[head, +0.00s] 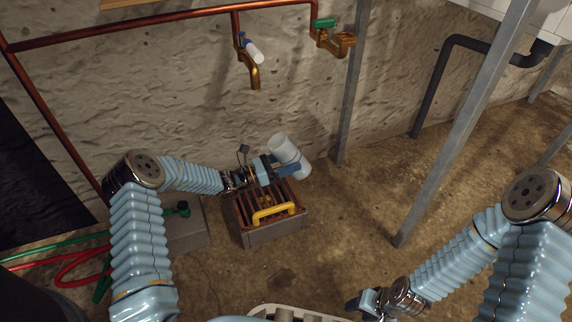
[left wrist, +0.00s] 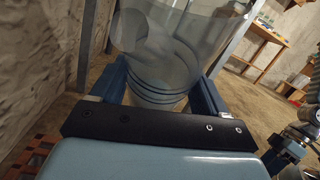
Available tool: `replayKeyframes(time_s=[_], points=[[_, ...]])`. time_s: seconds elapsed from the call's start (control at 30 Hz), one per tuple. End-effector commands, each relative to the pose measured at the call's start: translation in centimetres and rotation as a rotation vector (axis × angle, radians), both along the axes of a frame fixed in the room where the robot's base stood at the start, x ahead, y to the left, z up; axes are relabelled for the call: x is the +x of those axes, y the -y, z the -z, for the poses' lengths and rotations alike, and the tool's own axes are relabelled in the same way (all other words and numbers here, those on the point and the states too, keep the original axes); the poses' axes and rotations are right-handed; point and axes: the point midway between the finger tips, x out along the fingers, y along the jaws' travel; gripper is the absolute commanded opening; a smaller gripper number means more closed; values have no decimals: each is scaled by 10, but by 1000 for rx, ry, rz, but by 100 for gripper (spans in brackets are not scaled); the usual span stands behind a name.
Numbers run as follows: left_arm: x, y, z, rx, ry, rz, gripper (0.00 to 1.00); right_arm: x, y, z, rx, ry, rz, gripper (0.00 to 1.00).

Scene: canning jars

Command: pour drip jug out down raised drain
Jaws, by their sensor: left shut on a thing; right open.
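The drip jug (head: 288,150) is pale and translucent. My left gripper (head: 287,170) is shut on it and holds it tilted, above the back right of the raised drain. The jug also fills the middle of the left wrist view (left wrist: 165,45), between the two blue fingers, with ring lines around its lower part. The raised drain (head: 272,233) is a grey box with a rust-brown slatted grate on top and a yellow handle (head: 273,211) at its front. I cannot tell whether liquid is leaving the jug. My right gripper (head: 362,301) is open and empty at the bottom right.
A copper pipe with a tap (head: 253,52) and a green-handled valve (head: 324,23) runs along the rough wall. A grey block (head: 185,230) and red and green hoses (head: 75,262) lie left of the drain. Grey metal posts (head: 452,140) stand to the right.

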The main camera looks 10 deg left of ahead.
Motion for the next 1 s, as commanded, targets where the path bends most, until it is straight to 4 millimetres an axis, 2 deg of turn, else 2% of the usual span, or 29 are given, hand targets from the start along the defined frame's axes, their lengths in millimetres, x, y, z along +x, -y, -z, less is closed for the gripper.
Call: replayKeyframes(time_s=[0.2, 0.5, 0.8, 1.0], points=[[1, 5, -10, -114, 25, -1, 32, 0, 0, 0, 0, 0, 0, 50], [1, 6, -12, -133, 29, 0, 32, 0, 0, 0, 0, 0, 0, 50], [2, 12, -29, -312, 69, 1, 32, 0, 0, 0, 0, 0, 0, 50], [2, 12, -30, -321, 71, 1, 32, 0, 0, 0, 0, 0, 0, 50]])
